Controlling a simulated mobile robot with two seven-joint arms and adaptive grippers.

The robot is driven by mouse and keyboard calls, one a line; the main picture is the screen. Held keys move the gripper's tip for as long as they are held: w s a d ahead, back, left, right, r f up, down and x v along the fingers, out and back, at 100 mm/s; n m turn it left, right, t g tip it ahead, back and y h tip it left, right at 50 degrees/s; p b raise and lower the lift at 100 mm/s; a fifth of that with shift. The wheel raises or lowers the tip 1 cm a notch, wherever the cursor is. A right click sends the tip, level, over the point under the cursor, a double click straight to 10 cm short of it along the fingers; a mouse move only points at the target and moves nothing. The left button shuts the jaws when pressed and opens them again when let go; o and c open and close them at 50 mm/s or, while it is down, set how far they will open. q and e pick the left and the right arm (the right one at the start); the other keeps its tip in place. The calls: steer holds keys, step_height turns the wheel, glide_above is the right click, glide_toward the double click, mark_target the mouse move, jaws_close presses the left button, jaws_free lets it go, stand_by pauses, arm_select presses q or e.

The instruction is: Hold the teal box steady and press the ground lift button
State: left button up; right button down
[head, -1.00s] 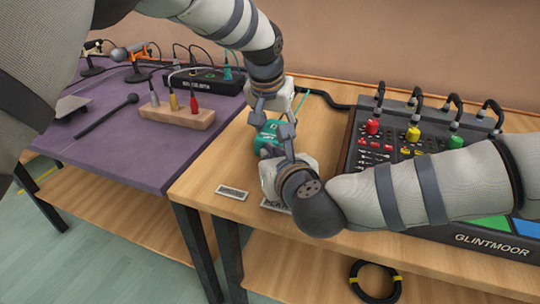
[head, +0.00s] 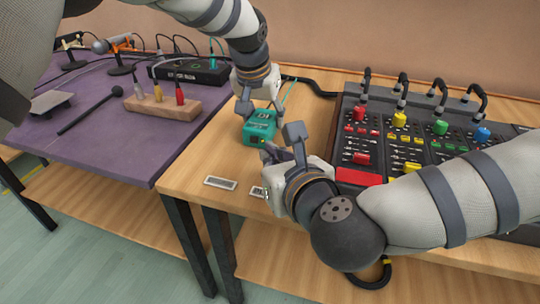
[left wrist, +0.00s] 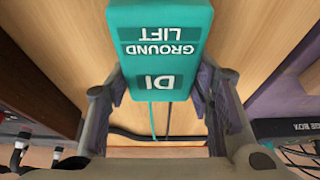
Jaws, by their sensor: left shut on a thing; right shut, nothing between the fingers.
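The teal box (head: 258,134) stands on the wooden table, with a teal cable running from its back. In the left wrist view the teal box (left wrist: 160,50) shows "GROUND LIFT" and "DI" upside down on its top. My left gripper (head: 262,106) is shut on the box from behind, with one finger on each side (left wrist: 163,105). My right gripper (head: 284,145) is shut and empty, just in front and to the right of the box. I cannot clearly make out the button; the box's front face is small and partly behind the right fingers.
A mixer (head: 390,140) with coloured knobs and cables stands close on the right. Two small label plates (head: 220,183) lie near the table's front edge. A purple table (head: 100,155) on the left holds a wooden block (head: 163,106) with coloured plugs, a black mallet (head: 90,115) and microphones.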

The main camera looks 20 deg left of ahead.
arm_select(q)
steer(key=o, duration=1.4)
steer(key=shift+o, duration=0.2)
steer(key=v, duration=1.2)
